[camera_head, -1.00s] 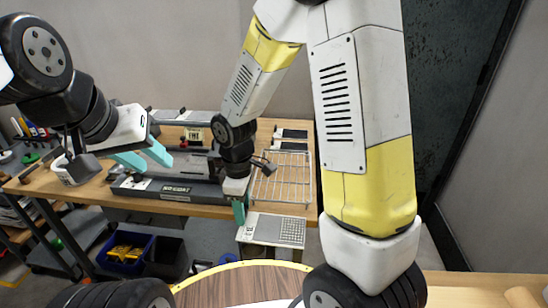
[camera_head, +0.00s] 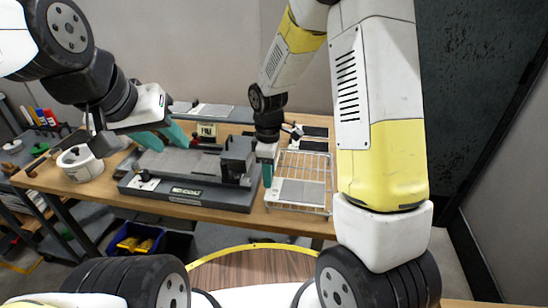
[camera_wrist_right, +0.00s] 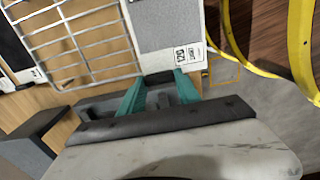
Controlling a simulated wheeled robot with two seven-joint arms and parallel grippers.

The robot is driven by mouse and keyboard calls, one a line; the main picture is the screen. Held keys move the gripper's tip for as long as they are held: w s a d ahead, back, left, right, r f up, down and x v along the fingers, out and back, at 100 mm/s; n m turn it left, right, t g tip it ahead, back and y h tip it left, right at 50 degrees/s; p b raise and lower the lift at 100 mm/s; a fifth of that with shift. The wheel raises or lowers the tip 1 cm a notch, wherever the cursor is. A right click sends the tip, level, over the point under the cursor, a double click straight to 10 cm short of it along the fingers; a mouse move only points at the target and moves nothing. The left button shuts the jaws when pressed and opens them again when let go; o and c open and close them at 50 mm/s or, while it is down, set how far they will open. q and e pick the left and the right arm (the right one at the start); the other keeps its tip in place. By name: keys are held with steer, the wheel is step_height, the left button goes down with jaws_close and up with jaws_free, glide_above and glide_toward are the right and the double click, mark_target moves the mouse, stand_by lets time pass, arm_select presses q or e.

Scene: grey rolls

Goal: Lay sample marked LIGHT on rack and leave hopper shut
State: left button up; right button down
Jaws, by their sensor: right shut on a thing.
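A flat grey sample panel (camera_head: 300,192) with a white label (camera_wrist_right: 187,54) is in my right gripper (camera_head: 268,172). It overlaps the front part of the wire rack (camera_head: 312,160); I cannot tell whether it touches the wires. The label's print is too small to read surely. In the right wrist view the panel (camera_wrist_right: 160,22) extends from the teal fingers (camera_wrist_right: 162,88), beside the rack wires (camera_wrist_right: 85,45). My left gripper (camera_head: 164,139) is open and empty above the grey bench machine (camera_head: 200,192). I cannot surely pick out a hopper.
Dark panels (camera_head: 315,132) lie behind the rack, and grey panels (camera_head: 215,111) lie at the bench's back. A small sign (camera_head: 206,131) stands behind the machine. A white round container (camera_head: 80,163) is at the left. A dark block (camera_head: 237,157) stands on the machine, near my right gripper.

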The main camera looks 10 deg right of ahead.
steer(key=w+d, duration=0.2)
steer(key=w, duration=0.1)
steer(key=w+d, duration=0.1)
steer(key=w, duration=0.1)
steer(key=shift+w+f, duration=0.15)
steer(key=shift+f, duration=1.9)
steer(key=shift+f, duration=0.1)
steer(key=c, duration=0.9)
jaws_free()
steer(key=shift+o, duration=0.2)
step_height(320, 180, up, 12)
step_height(320, 180, up, 12)
steer(key=m+t+y, duration=0.1)
steer(key=m+t, duration=0.2)
steer(key=m, duration=0.3)
glide_above(292, 186)
steer(key=s+r+m+t, duration=0.1)
steer(key=s+m, duration=0.1)
steer(key=s, duration=0.2)
steer(key=s+d+r+m+t, duration=0.1)
steer(key=s+r+m, duration=0.1)
steer(key=s, duration=0.3)
steer(key=s+d+r+m+t+y, duration=0.1)
steer(key=s+r+m, duration=0.1)
steer(key=s+m, duration=0.2)
steer(key=shift+s, duration=0.7)
